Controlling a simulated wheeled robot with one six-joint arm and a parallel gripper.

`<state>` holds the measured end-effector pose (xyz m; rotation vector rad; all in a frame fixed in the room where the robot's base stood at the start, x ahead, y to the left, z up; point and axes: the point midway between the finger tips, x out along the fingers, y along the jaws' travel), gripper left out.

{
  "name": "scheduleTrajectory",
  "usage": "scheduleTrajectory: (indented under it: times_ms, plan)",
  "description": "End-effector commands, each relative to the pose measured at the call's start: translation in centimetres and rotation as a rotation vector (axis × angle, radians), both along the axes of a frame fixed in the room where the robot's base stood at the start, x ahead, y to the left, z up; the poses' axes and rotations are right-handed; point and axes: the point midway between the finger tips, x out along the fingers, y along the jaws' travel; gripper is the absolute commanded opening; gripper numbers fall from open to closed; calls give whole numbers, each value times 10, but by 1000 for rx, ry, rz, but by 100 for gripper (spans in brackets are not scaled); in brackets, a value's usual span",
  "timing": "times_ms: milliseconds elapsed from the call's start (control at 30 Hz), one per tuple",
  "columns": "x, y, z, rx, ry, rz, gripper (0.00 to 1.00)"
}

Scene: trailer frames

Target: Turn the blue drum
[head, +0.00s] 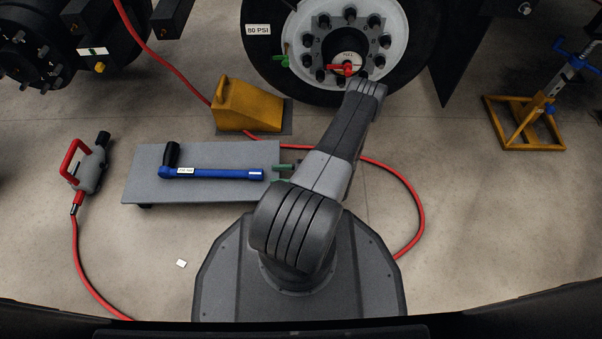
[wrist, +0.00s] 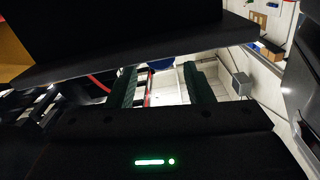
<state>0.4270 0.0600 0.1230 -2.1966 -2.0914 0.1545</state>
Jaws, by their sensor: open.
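No blue drum shows clearly. In the wrist view a small blue patch (wrist: 161,65) shows between my fingers, just below a dark slab edge; it may be part of the drum, but I cannot tell. In the head view my gripper (head: 276,174) is mostly hidden under my arm, with two green fingertips showing by the right end of a grey board. In the wrist view my gripper (wrist: 163,80) has two dark green fingers standing apart, with nothing seen held between them.
The grey board (head: 140,185) carries a blue-handled wrench (head: 215,174). A yellow wheel chock (head: 247,105) stands behind it, before a truck wheel (head: 398,75). A red hose (head: 415,200) curves on the floor. A red-handled tool (head: 88,165) lies left; a yellow-based stand (head: 525,130) stands right.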

Motion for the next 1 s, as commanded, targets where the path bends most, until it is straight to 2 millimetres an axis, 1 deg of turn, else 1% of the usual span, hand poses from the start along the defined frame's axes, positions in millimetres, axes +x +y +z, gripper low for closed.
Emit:
scheduleTrajectory:
  times_ms: [33, 100, 300, 400, 500, 633, 1000]
  plan:
    - [0, -10, 2, -1, 0, -5, 47]
    - [0, -23, 1, -1, -2, -5, 47]
    - [-3, -58, 1, -1, -1, -4, 47]
    - [-3, -72, 0, -1, -1, -3, 47]
    - [-4, -82, 0, 0, 0, -1, 47]
    - [-5, -89, 0, 0, 1, 1, 47]
    - [-5, -91, 1, -3, -1, -3, 47]
